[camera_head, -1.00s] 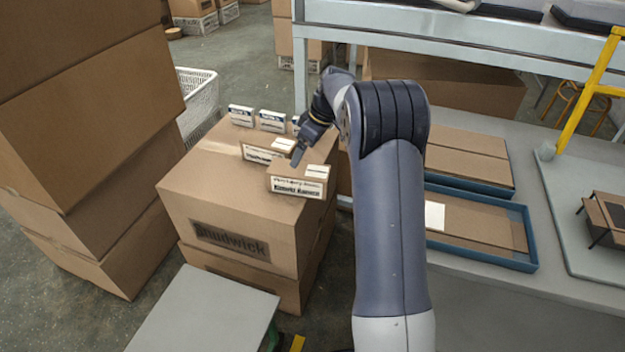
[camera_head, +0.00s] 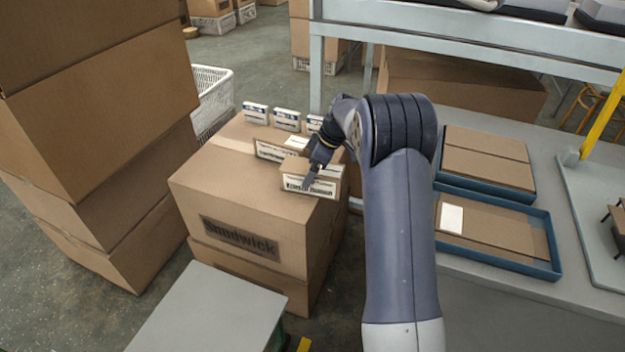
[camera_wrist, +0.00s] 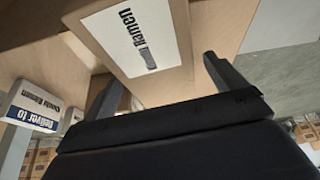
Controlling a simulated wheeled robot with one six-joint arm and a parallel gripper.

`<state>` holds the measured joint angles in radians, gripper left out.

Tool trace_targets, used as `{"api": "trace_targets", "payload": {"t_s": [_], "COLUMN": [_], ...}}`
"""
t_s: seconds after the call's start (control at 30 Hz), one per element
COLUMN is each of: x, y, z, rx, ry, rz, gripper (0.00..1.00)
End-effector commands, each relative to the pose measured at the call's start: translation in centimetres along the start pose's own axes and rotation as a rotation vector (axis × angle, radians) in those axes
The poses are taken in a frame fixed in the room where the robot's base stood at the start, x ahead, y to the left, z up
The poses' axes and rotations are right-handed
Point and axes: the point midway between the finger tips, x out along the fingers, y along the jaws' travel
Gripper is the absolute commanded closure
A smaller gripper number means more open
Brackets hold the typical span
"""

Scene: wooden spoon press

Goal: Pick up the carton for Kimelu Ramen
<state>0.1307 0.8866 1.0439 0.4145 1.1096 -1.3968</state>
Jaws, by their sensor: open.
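The Kimelu Ramen carton (camera_head: 326,188), small and brown with a white label, sits near the front right of the top of a large brown box (camera_head: 215,180). The far finger is hidden in the head view.
A second labelled carton (camera_head: 275,150) sits just behind. White cards (camera_head: 287,119) stand at the box's back edge; one, reading "Deliver to", shows in the wrist view (camera_wrist: 36,106). Tall stacked boxes (camera_head: 110,110) stand left. A workbench with blue trays (camera_head: 548,262) is right.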

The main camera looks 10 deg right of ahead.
Motion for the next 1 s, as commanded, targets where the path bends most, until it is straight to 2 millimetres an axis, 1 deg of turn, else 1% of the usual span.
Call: {"api": "trace_targets", "payload": {"t_s": [0.03,0.1,0.17,0.23,0.43,1.0], "x": [1.2,2.2,2.9,3.2,3.1,3.1], "y": [-0.1,-0.1,-0.1,0.0,0.0,0.0], "z": [0.3,0.2,0.2,0.1,0.1,0.1], "rx": [0.0,0.0,-0.001,-0.001,0.0,0.0], "ry": [-0.001,0.0,0.0,0.0,0.0,0.0], "rz": [-0.002,-0.003,-0.002,0.0,0.001,0.0], "gripper": [0.09,0.09,0.09,0.09,0.1,0.57]}}
